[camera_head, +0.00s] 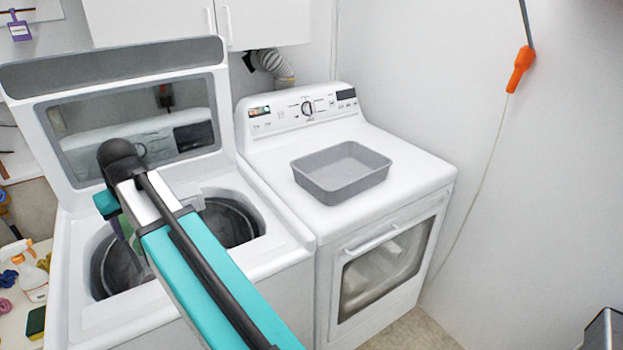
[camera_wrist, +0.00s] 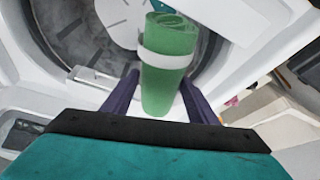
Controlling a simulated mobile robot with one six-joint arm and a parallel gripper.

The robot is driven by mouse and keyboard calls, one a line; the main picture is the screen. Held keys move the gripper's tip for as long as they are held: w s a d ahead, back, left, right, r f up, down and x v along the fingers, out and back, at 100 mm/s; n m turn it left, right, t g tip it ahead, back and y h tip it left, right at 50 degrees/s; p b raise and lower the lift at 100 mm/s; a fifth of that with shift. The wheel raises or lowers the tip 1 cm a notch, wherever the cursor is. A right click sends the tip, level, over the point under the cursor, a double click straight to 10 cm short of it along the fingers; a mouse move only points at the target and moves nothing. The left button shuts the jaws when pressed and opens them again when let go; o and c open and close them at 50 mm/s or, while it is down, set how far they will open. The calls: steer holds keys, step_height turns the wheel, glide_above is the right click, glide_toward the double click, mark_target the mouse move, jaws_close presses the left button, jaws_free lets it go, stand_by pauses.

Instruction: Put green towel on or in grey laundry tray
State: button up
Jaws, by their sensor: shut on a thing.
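The green towel (camera_wrist: 168,88) is rolled up with a white band around it. It shows upright between the two dark fingers of my gripper (camera_wrist: 160,97) in the wrist view, and the gripper is shut on it. In the head view my arm covers most of the gripper, and only a bit of green shows beside it, over the open washer. The grey laundry tray (camera_head: 318,187) sits on top of the dryer, to the right of my gripper, and looks empty.
The washer (camera_head: 285,255) has its lid (camera_head: 40,80) raised behind my arm, with its drum open below. The dryer (camera_head: 420,175) stands right of it. White cabinets (camera_head: 265,22) hang above. An orange-handled tool (camera_head: 521,69) hangs on the right wall. Bottles (camera_head: 33,282) stand at far left.

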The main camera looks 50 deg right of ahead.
steer(key=d+r, duration=0.2)
steer(key=d, duration=1.4)
step_height(320, 180, up, 4)
steer(key=m+h, duration=0.1)
steer(key=m, duration=0.1)
glide_above(329, 186)
steer(key=shift+d+f+p, duration=0.1)
steer(key=shift+d+p, duration=0.05)
steer(key=shift+p, duration=0.15)
steer(key=shift+f, duration=0.15)
steer(key=shift+f+p, duration=0.8)
steer(key=shift+f, duration=2.2)
steer(key=shift+f, duration=0.1)
steer(key=shift+f+p, duration=0.45)
steer(key=shift+f, duration=1.35)
